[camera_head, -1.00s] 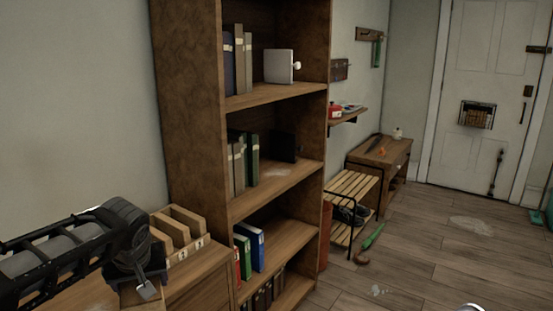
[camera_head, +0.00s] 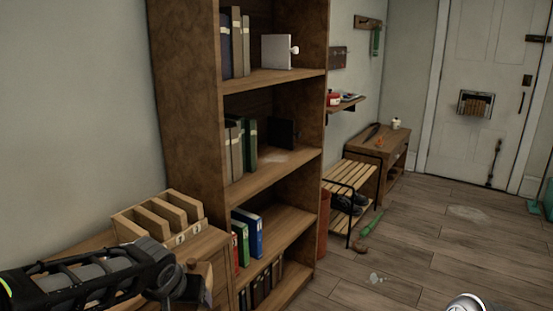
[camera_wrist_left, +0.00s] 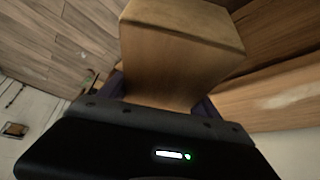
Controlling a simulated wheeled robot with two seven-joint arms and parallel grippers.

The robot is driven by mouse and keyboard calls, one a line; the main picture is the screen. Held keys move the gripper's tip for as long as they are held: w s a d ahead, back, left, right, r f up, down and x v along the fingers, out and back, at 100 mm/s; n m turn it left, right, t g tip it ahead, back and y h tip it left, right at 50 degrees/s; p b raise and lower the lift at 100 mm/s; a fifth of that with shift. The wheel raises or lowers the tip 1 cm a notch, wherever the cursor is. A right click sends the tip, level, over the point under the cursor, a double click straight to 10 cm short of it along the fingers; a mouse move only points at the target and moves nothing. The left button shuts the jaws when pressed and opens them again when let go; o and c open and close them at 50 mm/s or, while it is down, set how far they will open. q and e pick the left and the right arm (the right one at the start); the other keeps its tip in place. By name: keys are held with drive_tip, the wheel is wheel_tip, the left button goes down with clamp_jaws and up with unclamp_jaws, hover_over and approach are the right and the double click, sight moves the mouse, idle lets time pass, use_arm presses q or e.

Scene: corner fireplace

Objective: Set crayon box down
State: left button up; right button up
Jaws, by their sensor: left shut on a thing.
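The crayon box (camera_wrist_left: 180,45) is a plain brown block with a wood-like surface in the left wrist view. My left gripper (camera_wrist_left: 160,100) is shut on its lower end in that view. In the head view my left gripper (camera_head: 194,284) is at the lower left, in front of the wooden cabinet. Only a little of the box shows there, dark and partly hidden by the gripper. I cannot tell whether the box touches any surface.
A wooden sorter (camera_head: 160,222) with several slots stands on the low cabinet (camera_head: 212,250) behind my left arm. A tall bookshelf (camera_head: 190,110) with binders rises just right of it. A slatted bench (camera_head: 352,176) is farther back. The wooden floor (camera_head: 430,235) is largely open.

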use_arm(q)
wheel_tip(320, 180, down, 7)
drive_tip(key=b, duration=0.7)
drive_tip(key=r+p, duration=0.3)
drive_tip(key=p, duration=0.3)
drive_tip(key=s+r+p, duration=0.1)
drive_tip(key=r+p, duration=0.3)
drive_tip(key=p, duration=0.3)
drive_tip(key=r+p, duration=0.3)
drive_tip(key=p, duration=0.3)
drive_tip(key=shift+s+r, duration=0.2)
drive_tip(key=shift+s, duration=0.2)
drive_tip(key=shift+s+p, duration=0.1)
drive_tip(key=shift+p, duration=0.5)
drive_tip(key=shift+r, duration=0.1)
drive_tip(key=r, duration=0.4)
drive_tip(key=shift+w, duration=0.35)
drive_tip(key=shift+r, duration=0.4)
